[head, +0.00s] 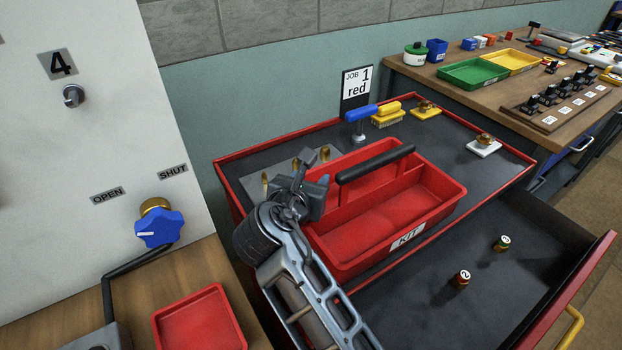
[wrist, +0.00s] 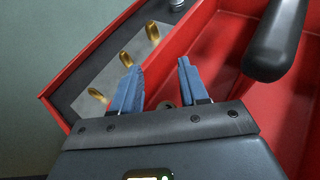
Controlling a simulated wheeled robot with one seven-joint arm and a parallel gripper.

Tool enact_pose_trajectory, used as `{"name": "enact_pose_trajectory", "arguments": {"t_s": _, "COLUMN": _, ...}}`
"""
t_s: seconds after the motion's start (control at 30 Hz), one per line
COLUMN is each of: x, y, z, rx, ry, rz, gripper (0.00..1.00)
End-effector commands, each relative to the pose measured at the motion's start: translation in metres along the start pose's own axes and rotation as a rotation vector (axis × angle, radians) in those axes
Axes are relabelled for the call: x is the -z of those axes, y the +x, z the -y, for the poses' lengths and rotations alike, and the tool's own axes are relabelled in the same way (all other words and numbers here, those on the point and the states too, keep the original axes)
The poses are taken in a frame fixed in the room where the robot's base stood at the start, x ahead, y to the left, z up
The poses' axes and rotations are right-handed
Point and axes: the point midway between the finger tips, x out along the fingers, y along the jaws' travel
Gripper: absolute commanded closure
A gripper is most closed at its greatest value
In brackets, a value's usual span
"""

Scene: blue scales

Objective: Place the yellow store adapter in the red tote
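The red tote (head: 360,255) stands on the dark top of the red cart, with a black carry handle and a KIT label. It also shows in the wrist view (wrist: 222,52). A brass fitting on a yellow square base, seemingly the yellow store adapter (head: 426,113), sits at the back of the cart top, beyond the tote. It is not in the wrist view. My gripper (head: 318,167) is at the tote's left end, far from the yellow adapter. In the wrist view my gripper (wrist: 157,72) has its fingers apart with nothing held between them.
A grey plate (wrist: 112,72) with brass pegs lies left of the tote. A brass fitting on a white base (head: 484,148) sits right. An open drawer (head: 530,235) juts out in front.

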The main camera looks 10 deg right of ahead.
Motion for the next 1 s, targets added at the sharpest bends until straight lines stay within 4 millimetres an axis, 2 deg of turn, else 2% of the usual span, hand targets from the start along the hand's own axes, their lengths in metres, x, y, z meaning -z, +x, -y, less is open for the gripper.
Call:
{"name": "enact_pose_trajectory", "arguments": {"t_s": 0.03, "x": 0.014, "y": 0.003, "z": 0.003, "rx": 0.004, "ry": -0.012, "rz": -0.018, "gripper": 0.53}}
{"name": "enact_pose_trajectory", "arguments": {"t_s": 0.23, "x": 0.015, "y": 0.003, "z": 0.003, "rx": 0.005, "ry": -0.013, "rz": -0.021, "gripper": 0.53}}
{"name": "enact_pose_trajectory", "arguments": {"t_s": 0.37, "x": 0.007, "y": 0.000, "z": 0.003, "rx": 0.006, "ry": -0.011, "rz": -0.020, "gripper": 0.53}}
{"name": "enact_pose_trajectory", "arguments": {"t_s": 0.47, "x": 0.003, "y": -0.016, "z": 0.002, "rx": 0.004, "ry": -0.015, "rz": -0.018, "gripper": 0.53}}
{"name": "enact_pose_trajectory", "arguments": {"t_s": 0.8, "x": -0.003, "y": -0.089, "z": 0.000, "rx": 0.000, "ry": -0.009, "rz": -0.011, "gripper": 0.53}}
{"name": "enact_pose_trajectory", "arguments": {"t_s": 1.0, "x": -0.005, "y": -0.115, "z": 0.001, "rx": 0.003, "ry": -0.008, "rz": -0.010, "gripper": 0.53}}
